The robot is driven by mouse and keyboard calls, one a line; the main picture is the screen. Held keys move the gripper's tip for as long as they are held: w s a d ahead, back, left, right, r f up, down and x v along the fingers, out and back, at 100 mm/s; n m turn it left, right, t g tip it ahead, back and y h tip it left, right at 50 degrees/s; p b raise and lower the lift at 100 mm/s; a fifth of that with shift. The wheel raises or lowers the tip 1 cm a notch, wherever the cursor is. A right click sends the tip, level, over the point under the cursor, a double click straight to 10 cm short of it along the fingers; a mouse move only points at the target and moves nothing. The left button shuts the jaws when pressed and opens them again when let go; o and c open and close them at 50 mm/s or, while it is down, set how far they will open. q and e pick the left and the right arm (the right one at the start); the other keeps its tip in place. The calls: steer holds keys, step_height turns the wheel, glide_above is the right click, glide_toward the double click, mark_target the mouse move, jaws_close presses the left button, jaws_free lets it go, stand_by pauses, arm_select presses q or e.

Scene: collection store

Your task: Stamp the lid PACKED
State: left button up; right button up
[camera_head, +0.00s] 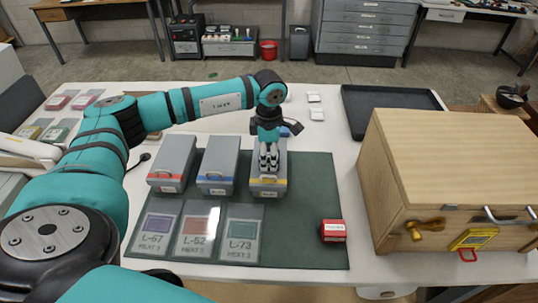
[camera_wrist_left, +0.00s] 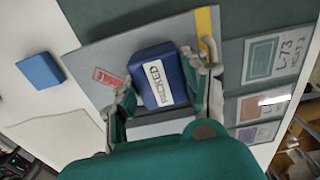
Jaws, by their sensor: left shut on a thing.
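My left gripper (camera_head: 268,160) is over the grey box with the yellow stripe (camera_head: 268,183), rightmost of three boxes on the dark green mat. In the left wrist view my left gripper (camera_wrist_left: 162,88) is shut on a blue stamp (camera_wrist_left: 150,58) with a white PACKED label, one finger on each side. The stamp is over the box's grey lid (camera_wrist_left: 95,50); whether it touches the lid is hidden. A red stamped mark (camera_wrist_left: 112,77) shows on the lid beside the stamp. My right gripper is not in view.
A red block with a white label (camera_head: 333,231) sits on the mat (camera_head: 300,235). Label cards (camera_head: 240,233) lie in front of the boxes. A blue block (camera_wrist_left: 40,70) lies behind the lid. A wooden cabinet (camera_head: 445,165) and black tray (camera_head: 385,103) stand right.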

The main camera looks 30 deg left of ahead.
arm_select(q)
steer(key=shift+r+p, duration=0.65)
steer(key=shift+r, duration=0.25)
steer(key=shift+r+p, duration=1.35)
steer(key=shift+r, duration=1.25)
steer(key=shift+f, duration=0.1)
